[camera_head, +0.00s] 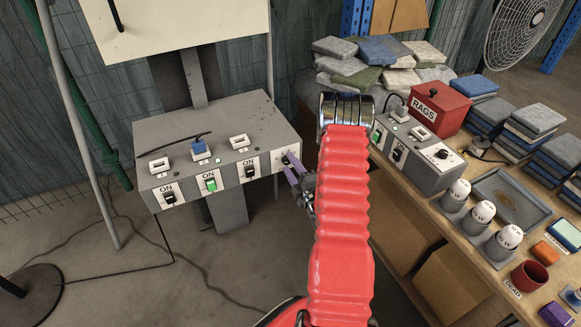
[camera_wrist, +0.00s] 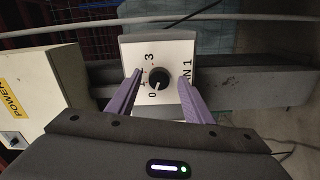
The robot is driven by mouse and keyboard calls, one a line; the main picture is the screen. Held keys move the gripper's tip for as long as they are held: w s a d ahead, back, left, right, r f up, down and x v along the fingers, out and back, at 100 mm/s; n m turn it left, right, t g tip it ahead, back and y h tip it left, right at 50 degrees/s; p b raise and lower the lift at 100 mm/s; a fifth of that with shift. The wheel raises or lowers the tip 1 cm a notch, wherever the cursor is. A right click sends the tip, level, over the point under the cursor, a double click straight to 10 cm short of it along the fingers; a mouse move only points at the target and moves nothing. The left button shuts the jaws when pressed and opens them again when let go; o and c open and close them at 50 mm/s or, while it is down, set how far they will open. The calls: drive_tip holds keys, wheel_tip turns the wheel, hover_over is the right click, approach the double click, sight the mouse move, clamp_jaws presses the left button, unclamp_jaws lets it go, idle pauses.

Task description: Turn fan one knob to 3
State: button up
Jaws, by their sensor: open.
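The fan one knob (camera_wrist: 159,78) is a round black dial on a white plate in the wrist view. The plate carries the figures 0 and 3, with a smaller mark between them, and a partly covered label ending in "N 1". A faint light mark shows on the knob's lower part, towards the 0 side; its exact setting is hard to read. My gripper (camera_wrist: 160,76) is open, its purple fingers on either side of the knob with gaps visible. In the head view my gripper (camera_head: 298,172) is at the right end of the grey control box (camera_head: 240,128), largely hidden by my red arm.
The control box has several ON switches, one lit green (camera_head: 211,184). Right of my arm, a bench holds another grey switch box (camera_head: 430,170), a red RAGS box (camera_head: 440,107), cups and stacked cloths. A fan (camera_head: 525,30) stands behind. The floor at front left has cables.

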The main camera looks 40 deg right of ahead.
drive_tip(key=shift+c, duration=0.7)
drive_tip(key=c, duration=0.9)
